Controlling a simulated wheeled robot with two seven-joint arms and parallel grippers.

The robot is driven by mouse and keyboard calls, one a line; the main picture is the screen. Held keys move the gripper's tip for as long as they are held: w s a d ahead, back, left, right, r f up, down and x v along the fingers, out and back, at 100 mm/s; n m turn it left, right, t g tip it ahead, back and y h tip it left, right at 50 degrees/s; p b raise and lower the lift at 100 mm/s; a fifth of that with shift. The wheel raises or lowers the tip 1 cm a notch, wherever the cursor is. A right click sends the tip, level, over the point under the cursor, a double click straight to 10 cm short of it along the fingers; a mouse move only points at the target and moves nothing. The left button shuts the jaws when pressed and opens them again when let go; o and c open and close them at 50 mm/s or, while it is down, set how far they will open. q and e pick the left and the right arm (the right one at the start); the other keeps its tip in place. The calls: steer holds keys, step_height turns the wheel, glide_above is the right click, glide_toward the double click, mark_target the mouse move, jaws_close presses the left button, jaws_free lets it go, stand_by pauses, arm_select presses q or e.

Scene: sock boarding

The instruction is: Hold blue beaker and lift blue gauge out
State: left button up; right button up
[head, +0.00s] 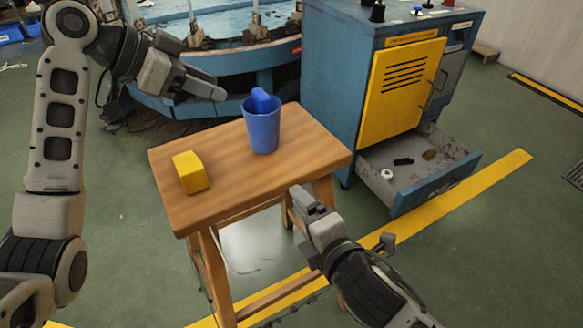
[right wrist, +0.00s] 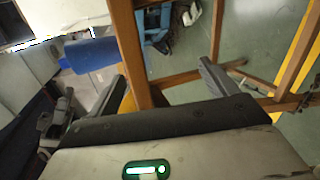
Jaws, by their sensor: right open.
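The blue beaker (head: 263,132) stands upright on the wooden table, near its back edge. The blue gauge (head: 261,100) sits inside it, with its top showing above the rim and its lower part hidden. My left gripper (head: 222,94) is above and to the left of the beaker, apart from it; its jaw gap is not clear from this side. My right gripper (head: 300,196) is in front of the table's right front edge, away from the beaker. Its two fingers show spread apart and empty in the right wrist view (right wrist: 168,88).
A yellow block (head: 190,172) lies on the left of the wooden table (head: 240,195). A blue cabinet (head: 335,90) with an open drawer (head: 410,185) stands at the right. A blue machine (head: 235,60) is behind. The tabletop's front right is clear.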

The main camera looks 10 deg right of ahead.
mark_target(260, 122)
steer(key=w+a+r+n+t+y, duration=0.15)
steer(key=w+r+n+t, duration=0.25)
steer(key=r+n, duration=0.75)
steer(key=w+a+f+n, duration=0.1)
steer(key=w+a, duration=0.1)
steer(key=w, duration=0.3)
steer(key=w+a+f+n, duration=0.1)
steer(key=w+a, duration=0.1)
steer(key=w, duration=0.2)
steer(key=w+a+f+n, duration=0.1)
steer(key=w+n, duration=0.1)
steer(key=w, duration=0.3)
steer(key=shift+w+a+f, duration=0.2)
steer(key=shift+w+a, duration=0.1)
steer(key=shift+a, duration=0.1)
